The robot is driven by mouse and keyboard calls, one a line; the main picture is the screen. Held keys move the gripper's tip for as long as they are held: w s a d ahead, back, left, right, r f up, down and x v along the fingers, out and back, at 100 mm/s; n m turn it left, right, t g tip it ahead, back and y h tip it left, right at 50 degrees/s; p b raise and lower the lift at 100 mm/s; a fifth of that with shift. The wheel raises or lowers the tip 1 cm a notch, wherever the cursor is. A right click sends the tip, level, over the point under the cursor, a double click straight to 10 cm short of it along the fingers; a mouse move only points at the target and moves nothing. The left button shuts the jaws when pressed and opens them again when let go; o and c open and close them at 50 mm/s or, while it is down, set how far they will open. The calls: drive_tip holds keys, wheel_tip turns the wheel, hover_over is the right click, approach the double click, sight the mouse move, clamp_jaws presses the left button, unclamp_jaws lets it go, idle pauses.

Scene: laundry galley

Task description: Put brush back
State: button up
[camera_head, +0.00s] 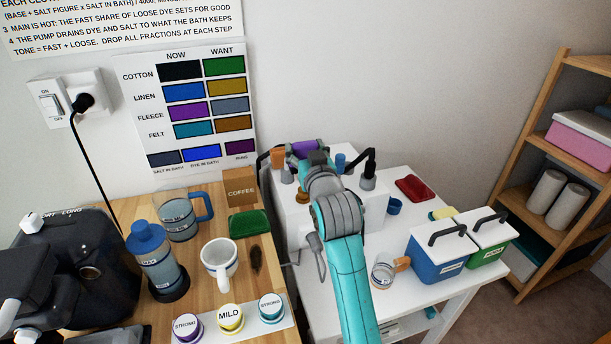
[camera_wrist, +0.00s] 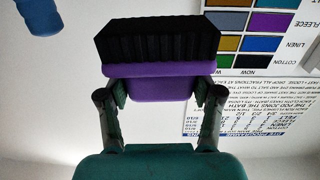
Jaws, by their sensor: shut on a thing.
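The brush (camera_wrist: 155,70) has a purple back and black bristles. In the wrist view it lies crosswise between the two fingers of my gripper (camera_wrist: 160,98), which is shut on it. In the head view my gripper (camera_head: 312,158) is over the white machine (camera_head: 350,222), near the wall, and a purple part of the brush (camera_head: 308,146) shows beyond it. The rest of the brush is hidden there by my arm. I cannot tell which place the brush belongs to.
A red dish (camera_head: 415,188) and lidded bins (camera_head: 440,260) are to the right. A white mug (camera_head: 220,258) and coffee box (camera_head: 240,189) stand on the wooden counter.

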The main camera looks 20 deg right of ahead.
drive_tip(key=s+d+f+y, duration=0.1)
drive_tip(key=s+d+f, duration=0.1)
drive_tip(key=s+f, duration=1.7)
drive_tip(key=shift+n, duration=0.3)
drive_tip(key=f, duration=0.8)
drive_tip(key=shift+s+a+f, duration=0.1)
drive_tip(key=shift+s+f, duration=0.25)
drive_tip(key=o, duration=1.2)
drive_tip(key=shift+f, duration=0.15)
drive_tip(key=shift+o, duration=0.2)
drive_tip(key=s, duration=1.2)
